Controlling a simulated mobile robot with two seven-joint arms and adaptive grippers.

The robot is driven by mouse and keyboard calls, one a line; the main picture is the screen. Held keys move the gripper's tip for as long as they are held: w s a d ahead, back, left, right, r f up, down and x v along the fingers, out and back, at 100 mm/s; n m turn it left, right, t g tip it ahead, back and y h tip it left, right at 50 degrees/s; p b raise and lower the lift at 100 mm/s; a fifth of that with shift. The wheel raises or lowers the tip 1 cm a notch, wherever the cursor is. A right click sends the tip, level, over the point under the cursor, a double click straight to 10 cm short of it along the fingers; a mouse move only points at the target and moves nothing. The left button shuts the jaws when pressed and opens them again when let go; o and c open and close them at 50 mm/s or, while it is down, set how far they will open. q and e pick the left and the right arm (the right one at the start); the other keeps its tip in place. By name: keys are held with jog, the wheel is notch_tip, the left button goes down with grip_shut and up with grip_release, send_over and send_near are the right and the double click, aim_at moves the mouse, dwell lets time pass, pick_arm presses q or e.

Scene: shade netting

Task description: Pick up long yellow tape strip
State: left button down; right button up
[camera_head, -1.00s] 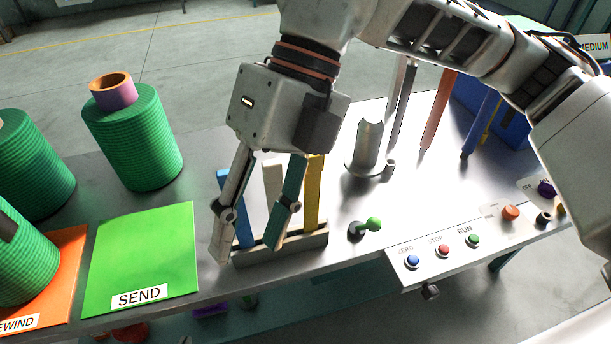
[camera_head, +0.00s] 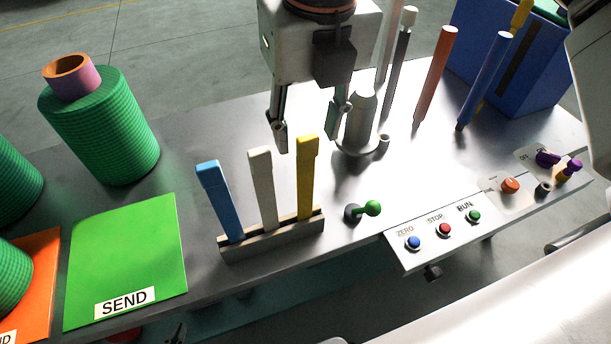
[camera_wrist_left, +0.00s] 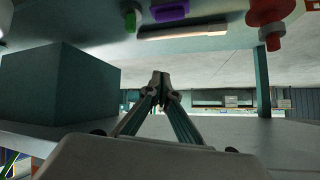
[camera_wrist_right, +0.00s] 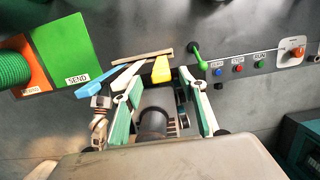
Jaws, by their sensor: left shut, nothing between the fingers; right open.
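The yellow tape strip (camera_head: 306,178) stands upright at the right end of a small rack (camera_head: 272,236). A white strip (camera_head: 262,190) and a blue strip (camera_head: 218,202) stand beside it. My right gripper (camera_head: 308,138) is open and empty, fingers down, above and beyond the strips in the head view. In the right wrist view, the yellow strip (camera_wrist_right: 161,70) appears near the fingertips and between them; I see no contact. My left gripper (camera_wrist_left: 160,80) is shut and empty, below the table level.
A metal spindle (camera_head: 361,125) stands right of the rack, with a green-knobbed lever (camera_head: 371,208) and button panel (camera_head: 420,250) in front. Tall rods and a blue bin (camera_head: 520,70) are at back right. A green SEND mat (camera_head: 130,255) and green rolls (camera_head: 100,130) are left.

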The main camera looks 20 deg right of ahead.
aim_at(307, 136)
jog(key=f, duration=0.3)
jog(key=shift+w+d, duration=0.1)
jog(key=shift+w, duration=0.2)
jog(key=shift+w+f, duration=0.1)
jog(key=shift+f, duration=0.15)
jog(key=c, duration=1)
jog(key=shift+r, duration=0.1)
